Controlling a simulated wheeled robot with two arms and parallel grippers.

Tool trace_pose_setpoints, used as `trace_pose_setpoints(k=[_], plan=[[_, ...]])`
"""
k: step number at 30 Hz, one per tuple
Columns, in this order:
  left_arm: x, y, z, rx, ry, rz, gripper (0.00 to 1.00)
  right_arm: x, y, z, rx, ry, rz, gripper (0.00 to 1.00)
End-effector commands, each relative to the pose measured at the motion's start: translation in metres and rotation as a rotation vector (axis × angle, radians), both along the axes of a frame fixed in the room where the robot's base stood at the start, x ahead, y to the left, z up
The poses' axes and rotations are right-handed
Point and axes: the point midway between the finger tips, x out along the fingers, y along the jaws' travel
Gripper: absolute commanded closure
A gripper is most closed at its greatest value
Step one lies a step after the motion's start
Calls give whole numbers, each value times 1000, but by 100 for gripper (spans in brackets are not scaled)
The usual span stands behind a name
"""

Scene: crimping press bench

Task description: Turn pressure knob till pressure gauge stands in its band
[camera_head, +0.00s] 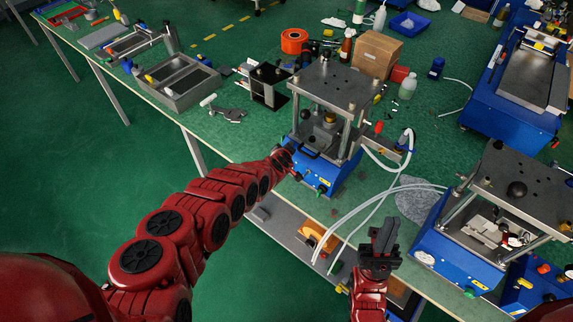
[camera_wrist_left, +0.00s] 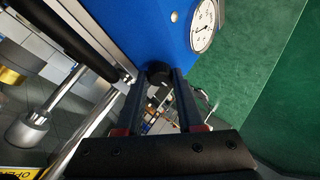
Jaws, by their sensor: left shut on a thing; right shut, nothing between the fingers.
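The blue-based crimping press (camera_head: 318,174) stands at the middle of the bench. My left gripper (camera_head: 286,158) is at the left front side of its blue base. In the left wrist view the gripper's two fingers (camera_wrist_left: 158,82) are shut on a dark round knob (camera_wrist_left: 158,70) on the blue housing (camera_wrist_left: 150,28). The white round pressure gauge (camera_wrist_left: 205,25) sits beside the knob on the same face. Its needle and band are too small to read. In the head view I cannot make out the gauge or knob. My right gripper (camera_head: 383,238) is shut and empty, in front of the bench's edge.
A second blue press (camera_head: 455,250) stands at the right. White hoses (camera_head: 375,205) run between the presses, near my right gripper. A cardboard box (camera_head: 377,53) and bottles stand behind. Metal trays (camera_head: 181,84) lie at the left; the green bench around them is partly clear.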

Motion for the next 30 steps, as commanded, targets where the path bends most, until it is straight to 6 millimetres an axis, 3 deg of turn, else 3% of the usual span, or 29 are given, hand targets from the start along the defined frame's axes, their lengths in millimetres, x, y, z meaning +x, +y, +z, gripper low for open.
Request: trace_pose_setpoints(k=[1, 2, 7, 17, 26, 30], plan=[[-1, -1, -1, -1, 3, -1, 100, 0, 0, 0, 0, 0, 0, 100], [-1, -1, -1, -1, 3, -1, 62, 0, 0, 0, 0, 0, 0, 100], [0, 0, -1, 0, 2, -1, 33, 0, 0, 0, 0, 0, 0, 100], [-3, 2, 3, 1, 2, 2, 33, 0, 0, 6, 0, 0, 0, 100], [-24, 3, 22, -2, 3, 3, 33, 0, 0, 42, 0, 0, 0, 100], [-35, 3, 26, -5, 3, 5, 33, 0, 0, 38, 0, 0, 0, 100]])
